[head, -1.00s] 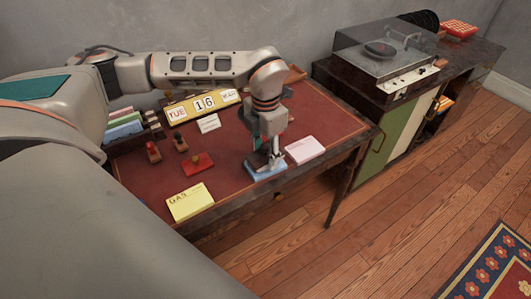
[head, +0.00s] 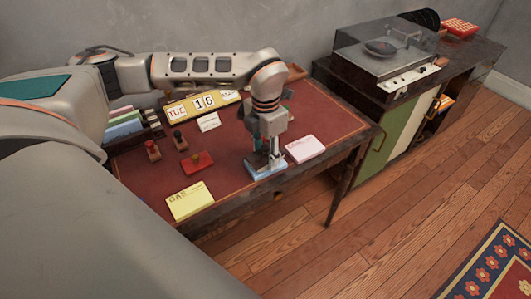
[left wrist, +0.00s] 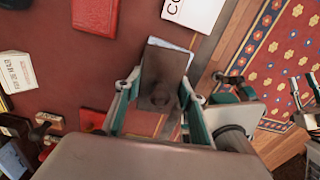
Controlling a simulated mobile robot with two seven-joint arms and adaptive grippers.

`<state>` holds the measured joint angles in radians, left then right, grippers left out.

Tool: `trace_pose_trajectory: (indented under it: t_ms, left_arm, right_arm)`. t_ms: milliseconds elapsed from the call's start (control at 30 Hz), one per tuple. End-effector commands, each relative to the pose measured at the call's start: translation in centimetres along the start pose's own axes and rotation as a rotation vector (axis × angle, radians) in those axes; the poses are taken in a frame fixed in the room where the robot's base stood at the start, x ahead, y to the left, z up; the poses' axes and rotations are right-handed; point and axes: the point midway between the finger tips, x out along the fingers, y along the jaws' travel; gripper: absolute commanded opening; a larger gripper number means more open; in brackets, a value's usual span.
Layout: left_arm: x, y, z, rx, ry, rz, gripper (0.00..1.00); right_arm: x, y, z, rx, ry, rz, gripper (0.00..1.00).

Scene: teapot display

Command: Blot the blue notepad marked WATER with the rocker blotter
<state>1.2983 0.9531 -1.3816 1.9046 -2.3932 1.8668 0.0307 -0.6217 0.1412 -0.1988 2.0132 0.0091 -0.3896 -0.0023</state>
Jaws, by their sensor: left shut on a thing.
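The blue notepad (head: 256,175) lies at the front edge of the desk in the head view; its marking is not readable. My left gripper (head: 268,158) points down right over it and covers part of it. In the left wrist view, the rocker blotter (left wrist: 163,65) shows as a dark brown plate with a round knob between my left fingers, which are shut on it. A pale blue corner of the notepad (left wrist: 180,46) shows from under the plate. I cannot tell whether the blotter touches the paper. In the left wrist view, part of my right gripper seems to show at the far right edge.
A pink notepad (head: 305,148) lies close on the right. A yellow notepad marked GAS (head: 189,201) lies at the front left. A red object (head: 197,163) and stamps (head: 153,150) are on the left. A date display (head: 203,103) stands at the back.

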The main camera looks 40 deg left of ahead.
Motion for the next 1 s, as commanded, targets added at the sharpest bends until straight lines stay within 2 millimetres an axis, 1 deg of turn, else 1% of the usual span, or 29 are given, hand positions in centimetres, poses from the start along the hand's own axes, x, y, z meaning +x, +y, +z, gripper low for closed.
trace_pose_trajectory:
  t_ms: [300,600,1000]
  left_arm:
    - [0.1,0.0,0.1,0.0,0.004,0.0,0.2]
    - [0.1,0.0,0.2,0.0,0.057,0.001,0.2]
    - [0.1,0.0,0.5,0.001,0.138,0.001,0.2]
  right_arm:
    - [-0.1,-0.1,0.1,0.0,-0.003,-0.001,0.33]
    - [-0.7,-0.2,0.0,0.001,-0.006,-0.003,0.33]
    - [-0.9,0.1,-1.2,-0.001,0.007,0.0,0.33]
